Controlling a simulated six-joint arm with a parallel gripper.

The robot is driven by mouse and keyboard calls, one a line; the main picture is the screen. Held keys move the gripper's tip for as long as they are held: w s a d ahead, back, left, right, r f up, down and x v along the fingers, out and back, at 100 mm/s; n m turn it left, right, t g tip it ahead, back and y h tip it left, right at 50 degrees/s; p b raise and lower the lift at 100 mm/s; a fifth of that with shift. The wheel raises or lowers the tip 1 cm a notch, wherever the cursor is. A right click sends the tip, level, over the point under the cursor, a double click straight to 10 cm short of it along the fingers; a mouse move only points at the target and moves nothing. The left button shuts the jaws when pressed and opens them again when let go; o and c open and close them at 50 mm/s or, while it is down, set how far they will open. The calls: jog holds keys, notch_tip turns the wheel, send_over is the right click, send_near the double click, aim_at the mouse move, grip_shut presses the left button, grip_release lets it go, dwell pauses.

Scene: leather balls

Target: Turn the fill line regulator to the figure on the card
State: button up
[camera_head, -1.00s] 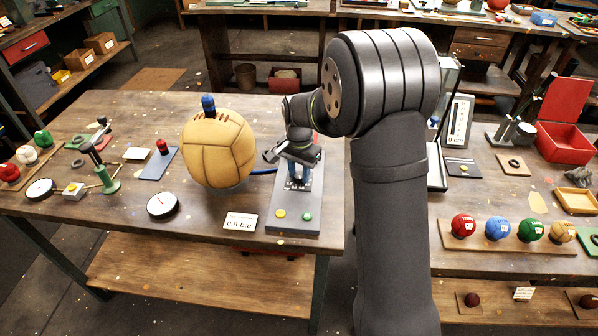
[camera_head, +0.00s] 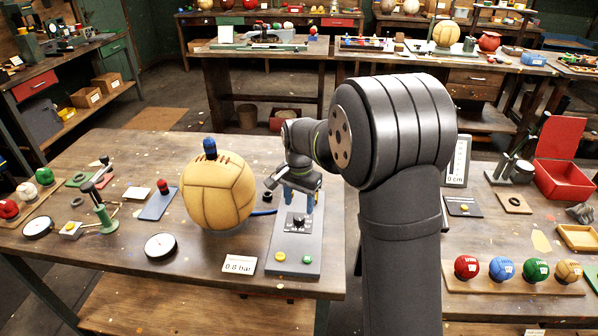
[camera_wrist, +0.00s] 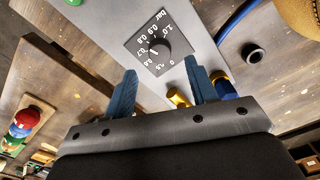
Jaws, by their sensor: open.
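The fill line regulator is a black knob (camera_wrist: 160,50) on a square dial marked up to 1.0 bar. It is on a grey panel (camera_head: 293,243) on the front table; the knob also shows in the head view (camera_head: 298,222). Its pale mark points to the left side of the scale, around 0.6 to 0.7; I cannot tell exactly. The card (camera_head: 239,264) in front of the ball reads 0.8 bar. My gripper (camera_head: 298,200) is open and empty above the knob. Its blue fingers (camera_wrist: 161,72) are apart, either side of the knob, and not touching it.
A tan leather ball (camera_head: 218,192) with a blue top piece stands just left of the panel. A yellow button (camera_head: 279,257) and a green button (camera_head: 307,260) are at the panel's front. A round gauge (camera_head: 160,246) lies farther left. The table's front edge is close.

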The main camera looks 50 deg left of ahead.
aim_at(299, 217)
notch_tip(299, 217, up, 13)
jog(key=shift+f, duration=0.2)
jog(key=shift+f, duration=0.1)
dwell(0.5)
notch_tip(299, 217, down, 17)
jog(key=shift+f, duration=0.2)
dwell(0.4)
jog(key=shift+r, duration=0.1)
